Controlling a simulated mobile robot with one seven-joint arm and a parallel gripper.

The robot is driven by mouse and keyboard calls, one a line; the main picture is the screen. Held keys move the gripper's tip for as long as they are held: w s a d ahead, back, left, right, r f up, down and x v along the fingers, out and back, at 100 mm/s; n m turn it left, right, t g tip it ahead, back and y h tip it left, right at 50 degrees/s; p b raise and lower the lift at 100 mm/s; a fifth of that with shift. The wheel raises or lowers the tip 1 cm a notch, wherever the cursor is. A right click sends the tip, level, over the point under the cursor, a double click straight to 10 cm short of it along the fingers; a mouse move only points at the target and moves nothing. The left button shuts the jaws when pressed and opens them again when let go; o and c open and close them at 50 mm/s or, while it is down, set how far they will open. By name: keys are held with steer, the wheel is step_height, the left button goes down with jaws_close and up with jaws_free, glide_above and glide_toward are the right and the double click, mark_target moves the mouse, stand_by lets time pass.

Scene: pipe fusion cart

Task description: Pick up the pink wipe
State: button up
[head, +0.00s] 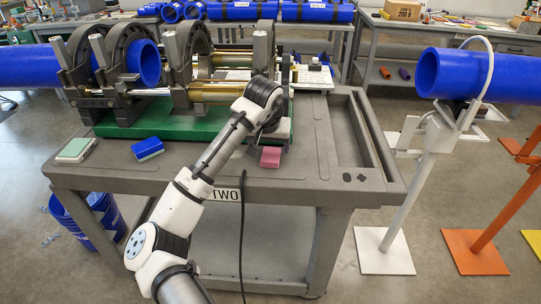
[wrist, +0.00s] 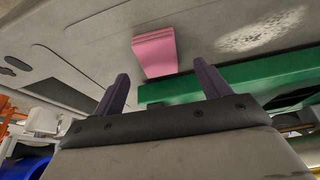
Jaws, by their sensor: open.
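The pink wipe (head: 270,157) lies on the grey cart top, just in front of the green machine base, in the head view. In the wrist view the pink wipe (wrist: 154,53) shows beyond my fingertips, between their lines, apart from them. My gripper (wrist: 158,82) has its two dark fingers spread with nothing between them. In the head view my arm reaches over the cart's front edge and its wrist end is just above and beside the wipe; the fingers cannot be made out there.
The green base (head: 150,125) of the pipe fusion machine stands right behind the wipe. The cart top to the right is clear. A blue pipe (head: 480,75) rests on a stand at right.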

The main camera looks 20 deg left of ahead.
mark_target(271, 154)
steer(key=shift+p+x, duration=0.35)
steer(key=shift+x, duration=1.6)
steer(key=c, duration=1)
steer(key=shift+w, duration=0.1)
step_height(271, 154, up, 28)
steer(key=shift+r+b, duration=0.1)
steer(key=shift+b, duration=0.75)
